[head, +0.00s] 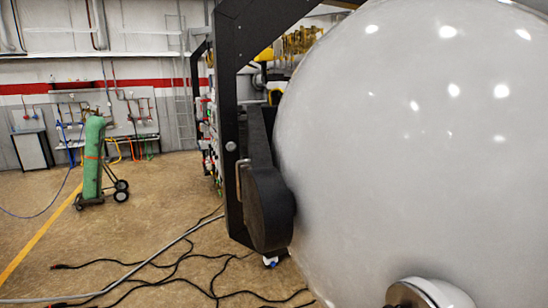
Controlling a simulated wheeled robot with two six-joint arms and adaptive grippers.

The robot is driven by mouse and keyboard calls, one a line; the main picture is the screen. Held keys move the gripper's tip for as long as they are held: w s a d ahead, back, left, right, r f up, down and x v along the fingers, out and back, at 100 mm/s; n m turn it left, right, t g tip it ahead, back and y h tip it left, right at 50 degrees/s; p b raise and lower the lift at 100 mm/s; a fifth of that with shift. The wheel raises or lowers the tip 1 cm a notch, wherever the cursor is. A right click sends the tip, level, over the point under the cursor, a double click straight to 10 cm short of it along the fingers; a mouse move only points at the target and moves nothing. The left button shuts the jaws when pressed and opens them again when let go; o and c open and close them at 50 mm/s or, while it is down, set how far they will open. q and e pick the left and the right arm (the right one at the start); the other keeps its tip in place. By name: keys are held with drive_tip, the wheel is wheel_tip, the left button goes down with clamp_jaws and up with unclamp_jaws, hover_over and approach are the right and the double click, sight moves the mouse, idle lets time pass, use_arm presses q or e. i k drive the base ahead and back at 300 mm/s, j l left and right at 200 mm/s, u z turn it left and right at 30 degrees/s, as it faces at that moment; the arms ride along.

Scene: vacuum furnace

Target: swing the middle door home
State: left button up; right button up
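A large pale grey, glossy dome (415,150), which looks like the furnace door, fills the right half of the head view, very close to me. Its right side and bottom run out of the picture. A thick black bracket (268,205) with a metal handle-like bar (242,182) sits at its left edge. I cannot tell whether the door is open or against its seat. Neither of my grippers shows.
A black upright frame (229,120) stands left of the dome. Black cables (185,258) and a grey hose (150,259) lie across the floor. A green gas cylinder (93,158) on a wheeled cart stands at the left. Open floor (160,190) lies between cart and frame.

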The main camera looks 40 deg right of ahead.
sight(409, 144)
drive_tip(key=i+z, duration=0.45)
drive_tip(key=i+j+z, duration=0.2)
drive_tip(key=z, duration=0.2)
drive_tip(key=i+j+z, duration=0.25)
drive_tip(key=z, duration=0.2)
drive_tip(key=i+j+z, duration=0.25)
drive_tip(key=z, duration=0.15)
drive_tip(key=j, duration=0.1)
